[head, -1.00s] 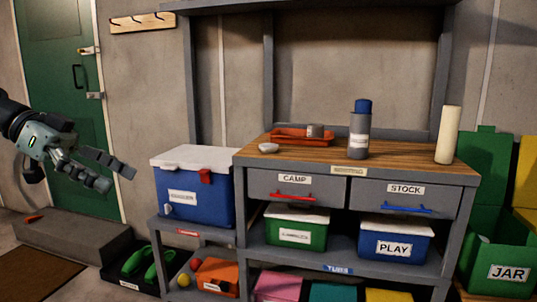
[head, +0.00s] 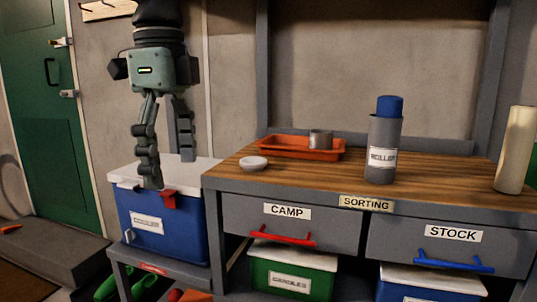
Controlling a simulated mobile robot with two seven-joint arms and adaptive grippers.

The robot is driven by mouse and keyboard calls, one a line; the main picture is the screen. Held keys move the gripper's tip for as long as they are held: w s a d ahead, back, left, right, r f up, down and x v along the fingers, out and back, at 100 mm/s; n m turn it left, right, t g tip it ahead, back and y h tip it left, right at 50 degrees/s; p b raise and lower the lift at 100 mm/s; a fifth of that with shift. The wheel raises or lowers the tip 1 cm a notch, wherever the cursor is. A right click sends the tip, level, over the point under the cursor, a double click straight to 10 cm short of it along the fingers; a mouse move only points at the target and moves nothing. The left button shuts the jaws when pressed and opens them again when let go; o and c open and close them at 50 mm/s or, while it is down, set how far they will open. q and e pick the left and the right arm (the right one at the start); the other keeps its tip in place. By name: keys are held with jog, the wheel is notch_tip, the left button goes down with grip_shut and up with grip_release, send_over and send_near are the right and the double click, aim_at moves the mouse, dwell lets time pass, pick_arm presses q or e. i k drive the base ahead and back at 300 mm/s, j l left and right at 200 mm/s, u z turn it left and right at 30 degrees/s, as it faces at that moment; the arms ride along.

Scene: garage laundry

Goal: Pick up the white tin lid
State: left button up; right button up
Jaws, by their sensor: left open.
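The white tin lid (head: 253,162) looks like a small, shallow round disc on the left part of the wooden bench top, just in front of the orange tray. My left gripper (head: 169,170) hangs with its fingers pointing down, open and empty. In the picture it is to the left of the lid, over the white top of the blue cooler, clearly apart from the lid. Nothing hides the lid. My right gripper is not in view.
An orange tray (head: 284,147) holds a small grey tin (head: 320,139). A grey holder labelled roller (head: 383,150) with a blue top and a cream cylinder (head: 515,150) stand to the right. The blue cooler (head: 160,228) is left of the bench (head: 330,178). The bench front is clear.

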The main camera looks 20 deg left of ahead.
aim_at(251, 163)
jog(key=i, duration=1.05)
